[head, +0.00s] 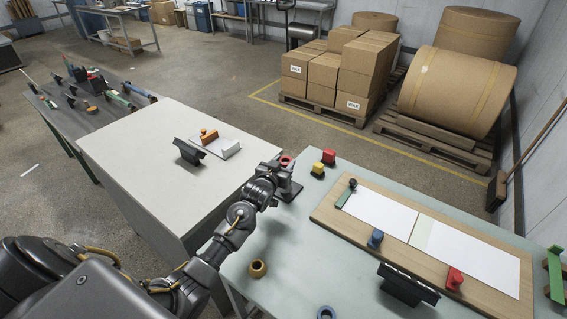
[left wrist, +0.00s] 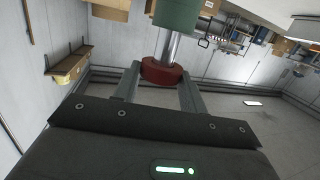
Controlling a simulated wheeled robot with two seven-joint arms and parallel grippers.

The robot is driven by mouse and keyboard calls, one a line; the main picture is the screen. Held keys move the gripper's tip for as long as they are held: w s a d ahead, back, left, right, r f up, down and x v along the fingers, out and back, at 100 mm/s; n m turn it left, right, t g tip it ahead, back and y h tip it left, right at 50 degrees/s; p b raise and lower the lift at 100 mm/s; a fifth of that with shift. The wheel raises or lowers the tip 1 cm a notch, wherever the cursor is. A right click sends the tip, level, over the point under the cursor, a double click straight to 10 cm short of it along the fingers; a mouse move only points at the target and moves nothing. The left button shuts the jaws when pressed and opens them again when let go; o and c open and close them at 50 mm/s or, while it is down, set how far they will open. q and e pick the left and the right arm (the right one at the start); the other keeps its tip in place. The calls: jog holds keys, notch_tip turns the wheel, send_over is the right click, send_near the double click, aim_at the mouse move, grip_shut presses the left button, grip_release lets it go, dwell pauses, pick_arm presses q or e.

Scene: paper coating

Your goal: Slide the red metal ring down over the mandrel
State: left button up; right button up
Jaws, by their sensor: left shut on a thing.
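A red metal ring (left wrist: 162,71) sits between the two fingers of my left gripper (left wrist: 161,79) in the left wrist view. The gripper is shut on it. In the head view the ring (head: 287,160) shows as a small red patch at my left gripper (head: 284,164), near the green table's far left edge. The mandrel is hidden there. My right gripper is not in view.
On the green table (head: 285,235), an orange ring (head: 258,268) and a blue ring (head: 326,312) lie near the front. A wooden board (head: 328,213) with white sheets fills the right side. A white table (head: 140,165) stands left.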

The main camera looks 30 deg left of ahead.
pick_arm(q)
jog(key=shift+f+b, duration=0.6)
jog(key=shift+f, duration=0.4)
jog(key=o, duration=1.1)
jog(key=shift+c, duration=0.2)
jog(key=shift+s, duration=0.1)
jog(key=s+r+b, duration=0.1)
jog(key=s+b, duration=0.1)
jog(key=s, duration=0.8)
jog(key=shift+s+d+r, duration=0.25)
jog(key=shift+d+r, duration=0.05)
jog(key=shift+d, duration=0.1)
